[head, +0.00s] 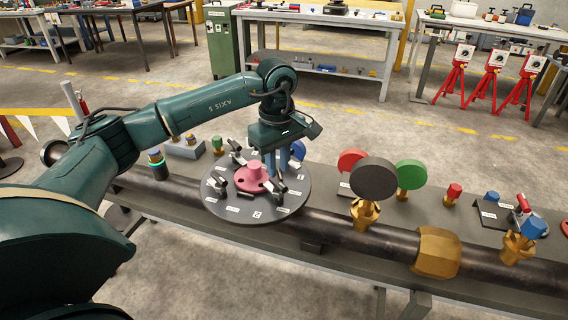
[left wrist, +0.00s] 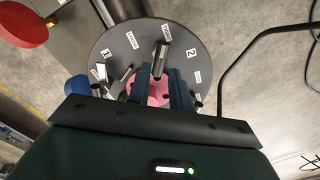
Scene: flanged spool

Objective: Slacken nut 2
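A dark round disc (head: 230,207) on the bench carries a pink flanged spool (head: 256,176) at its centre, with several grey and black nut levers around it. A label "2" (head: 257,214) is on the disc's front edge; it also shows in the left wrist view (left wrist: 191,53). A lever (head: 277,186) is near that label. My left gripper (head: 283,166) points down over the right side of the spool. In the left wrist view its blue fingers (left wrist: 160,72) are apart, with a dark lever (left wrist: 163,60) near their tips; contact cannot be told. My right gripper is not in view.
Right of the disc stand a dark round gauge (head: 373,177), red and green discs, and a brass fitting (head: 436,252) on the pipe. A green valve (head: 217,146) and a black cylinder (head: 157,163) are behind the disc's left side.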

